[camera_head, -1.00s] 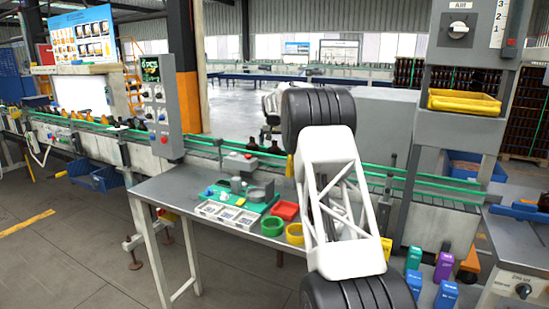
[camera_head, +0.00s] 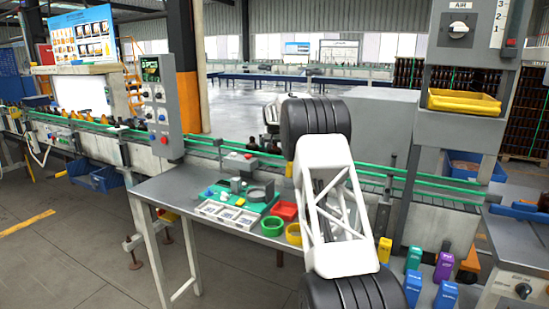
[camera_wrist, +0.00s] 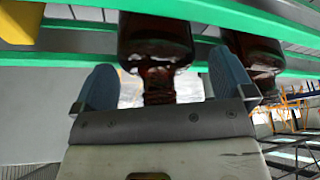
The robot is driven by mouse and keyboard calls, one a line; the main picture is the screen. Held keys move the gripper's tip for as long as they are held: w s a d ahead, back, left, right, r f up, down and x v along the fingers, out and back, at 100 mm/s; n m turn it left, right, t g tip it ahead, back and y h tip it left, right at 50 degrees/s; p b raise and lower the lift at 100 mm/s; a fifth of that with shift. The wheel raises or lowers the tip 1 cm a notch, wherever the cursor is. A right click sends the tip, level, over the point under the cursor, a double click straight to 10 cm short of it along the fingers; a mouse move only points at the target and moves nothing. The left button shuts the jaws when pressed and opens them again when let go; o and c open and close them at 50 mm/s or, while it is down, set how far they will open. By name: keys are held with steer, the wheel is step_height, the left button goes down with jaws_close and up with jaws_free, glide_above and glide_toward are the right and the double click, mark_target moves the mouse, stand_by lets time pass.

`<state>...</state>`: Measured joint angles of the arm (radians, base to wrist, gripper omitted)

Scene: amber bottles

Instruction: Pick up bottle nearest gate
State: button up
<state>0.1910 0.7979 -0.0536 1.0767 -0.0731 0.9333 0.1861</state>
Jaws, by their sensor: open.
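In the wrist view, a dark amber bottle (camera_wrist: 155,38) shows straight ahead of my gripper (camera_wrist: 163,72). Its neck lies between the two blue fingers, which are apart, with visible gaps on both sides. A second amber bottle (camera_wrist: 255,52) stands to the right, partly behind the right finger. In the head view, dark bottles (camera_head: 253,145) stand on the conveyor just left of my arm, which hides my gripper there. I cannot make out which part is the gate.
The conveyor's green guide rails (camera_head: 205,141) run past the bottles; a green rail (camera_wrist: 75,32) also crosses the wrist view. More bottles (camera_head: 85,115) stand at far left.

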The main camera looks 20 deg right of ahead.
steer(key=shift+f, duration=0.1)
stand_by(0.4)
steer(key=c, duration=1.1)
steer(key=shift+o, duration=0.2)
steer(key=shift+r, duration=5.05)
